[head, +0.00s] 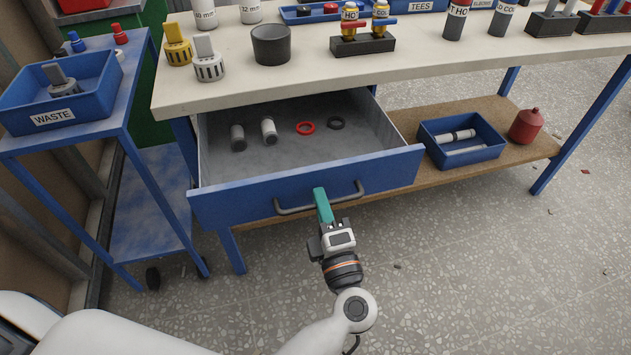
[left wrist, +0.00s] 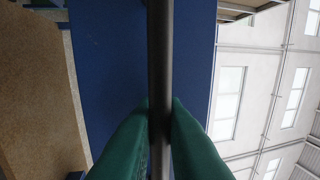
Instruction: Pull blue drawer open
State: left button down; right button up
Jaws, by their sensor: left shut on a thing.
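The blue drawer (head: 235,205) under the white-topped bench is pulled out, and its grey inside shows. Its front carries a grey bar handle (head: 283,211). My left gripper (head: 321,203), with green fingers, is at the middle of the handle. In the left wrist view the green fingers (left wrist: 158,135) lie on both sides of the handle bar (left wrist: 160,60) and are shut on it, with the blue drawer front (left wrist: 110,70) behind. My right gripper is not in view.
Two grey cylinders (head: 268,131), a red ring (head: 305,128) and a dark ring (head: 336,123) lie in the drawer. A blue cart with a WASTE bin (head: 52,118) stands left. A lower shelf (head: 400,125) holds a blue tray and red bottle. The floor in front is mostly clear.

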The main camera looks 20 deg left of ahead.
pick_arm(q)
jog(key=shift+s+d, duration=0.3)
jog(key=shift+s, duration=0.2)
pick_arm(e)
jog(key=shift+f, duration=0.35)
pick_arm(q)
jog(key=c, duration=1.8)
grip_release()
jog(key=shift+c, duration=0.2)
jog(key=v, duration=0.7)
jog(key=shift+s+d, duration=0.2)
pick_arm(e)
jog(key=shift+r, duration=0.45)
pick_arm(q)
jog(key=shift+w+f, duration=0.1)
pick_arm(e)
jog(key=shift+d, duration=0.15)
